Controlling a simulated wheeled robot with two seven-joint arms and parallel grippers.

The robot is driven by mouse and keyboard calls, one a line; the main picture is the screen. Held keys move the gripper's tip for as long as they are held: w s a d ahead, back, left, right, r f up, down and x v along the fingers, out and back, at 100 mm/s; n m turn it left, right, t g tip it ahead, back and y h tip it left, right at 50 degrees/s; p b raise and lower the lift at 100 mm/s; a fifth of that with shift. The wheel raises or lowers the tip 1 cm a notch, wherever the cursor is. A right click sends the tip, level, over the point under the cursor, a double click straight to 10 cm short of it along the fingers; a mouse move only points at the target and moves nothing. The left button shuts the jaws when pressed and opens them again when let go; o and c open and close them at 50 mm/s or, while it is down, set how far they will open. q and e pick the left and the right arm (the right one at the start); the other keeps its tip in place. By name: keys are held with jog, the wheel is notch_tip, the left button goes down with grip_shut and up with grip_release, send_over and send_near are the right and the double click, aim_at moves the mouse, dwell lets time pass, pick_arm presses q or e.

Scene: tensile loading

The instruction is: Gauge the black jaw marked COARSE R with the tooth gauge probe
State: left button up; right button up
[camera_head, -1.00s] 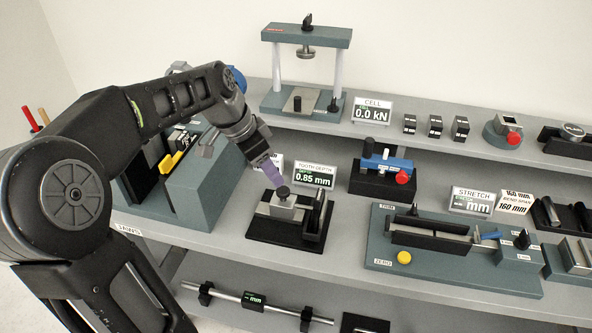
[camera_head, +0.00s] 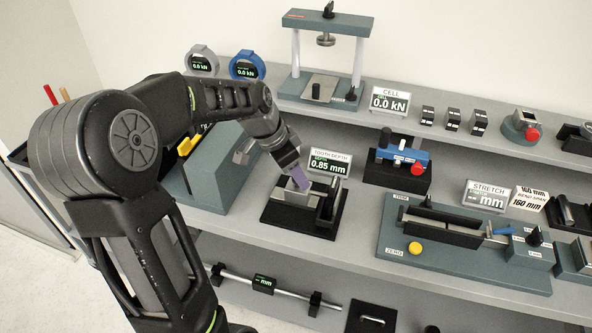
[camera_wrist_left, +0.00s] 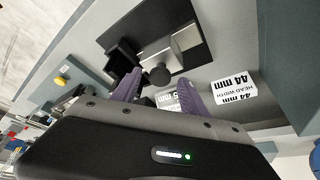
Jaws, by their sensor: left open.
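The tooth depth gauge (camera_head: 281,218) has a black base, a silver block and an upright black plate. Its screen (camera_head: 329,163) reads 0.85 mm. My left gripper (camera_head: 300,182) points down over the silver block, its purple fingers open. In the left wrist view the round black probe knob (camera_wrist_left: 160,76) appears between the open fingertips; I cannot tell if they touch it. In the head view the gripper hides the knob. A dark block (camera_wrist_left: 121,60) stands beside the silver block. No COARSE R mark is readable, so I cannot tell which piece is that jaw. My right gripper is not in view.
A blue and black fixture (camera_head: 402,160) stands right of the gauge, with the stretch fixture (camera_head: 465,245) further right. A teal machine (camera_head: 209,165) is close on the left. The load frame (camera_head: 322,90) stands on the shelf behind. Some bare shelf lies in front of the gauge.

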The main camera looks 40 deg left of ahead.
pick_arm(q)
jog(key=shift+w+f, duration=0.1)
jog(key=shift+f, duration=0.15)
grip_shut()
dwell(0.4)
dwell(0.9)
